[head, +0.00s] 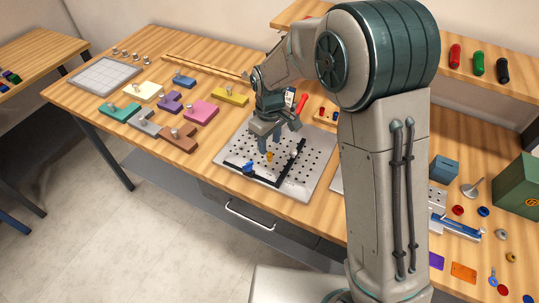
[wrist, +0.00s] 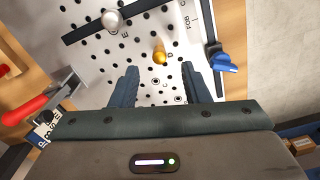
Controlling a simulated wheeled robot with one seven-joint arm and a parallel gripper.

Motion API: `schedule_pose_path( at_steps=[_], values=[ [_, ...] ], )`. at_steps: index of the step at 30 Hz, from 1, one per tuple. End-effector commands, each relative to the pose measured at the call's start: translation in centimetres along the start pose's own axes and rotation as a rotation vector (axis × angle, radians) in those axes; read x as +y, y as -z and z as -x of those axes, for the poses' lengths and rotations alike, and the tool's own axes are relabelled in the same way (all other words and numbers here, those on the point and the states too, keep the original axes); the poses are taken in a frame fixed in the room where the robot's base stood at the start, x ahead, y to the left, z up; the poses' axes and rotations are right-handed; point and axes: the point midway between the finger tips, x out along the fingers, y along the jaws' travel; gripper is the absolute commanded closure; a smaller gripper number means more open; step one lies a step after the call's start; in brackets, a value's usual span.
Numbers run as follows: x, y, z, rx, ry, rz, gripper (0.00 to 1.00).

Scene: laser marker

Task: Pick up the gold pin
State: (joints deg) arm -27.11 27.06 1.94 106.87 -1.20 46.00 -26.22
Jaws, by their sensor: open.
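The gold pin (wrist: 159,57) stands on the perforated metal plate in the wrist view, just ahead of the gap between my fingertips. It also shows small in the head view (head: 269,156), beside my gripper's fingers. My gripper (wrist: 160,72) is open and empty, its two dark fingers apart and short of the pin. In the head view my gripper (head: 267,146) points down over the plate. The plate (head: 315,172) lies on the wooden workbench and has rows of black holes and black bars. Whether the pin sits in a hole is too small to tell.
A silver knob (wrist: 112,20) and a blue clamp (wrist: 222,60) stand on the plate either side of the pin. A red-handled clamp (wrist: 28,108) is at the left. Coloured blocks (head: 201,111) lie left of the plate in the head view.

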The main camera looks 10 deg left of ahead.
Motion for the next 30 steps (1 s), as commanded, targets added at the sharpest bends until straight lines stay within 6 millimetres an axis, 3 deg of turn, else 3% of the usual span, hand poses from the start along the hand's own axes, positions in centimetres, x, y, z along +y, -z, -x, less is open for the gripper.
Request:
schedule_pose_path(
  at_steps=[9,18,23,30],
  values=[
    [0.1,-0.1,-4.1,-0.004,0.001,-0.001,0.58],
    [0.1,-0.1,-4.6,-0.001,0.000,-0.001,0.58],
    [0.1,-0.1,-4.5,-0.001,0.000,-0.001,1.00],
    [0.1,-0.1,-4.5,-0.001,0.000,-0.001,1.00]
  ],
)
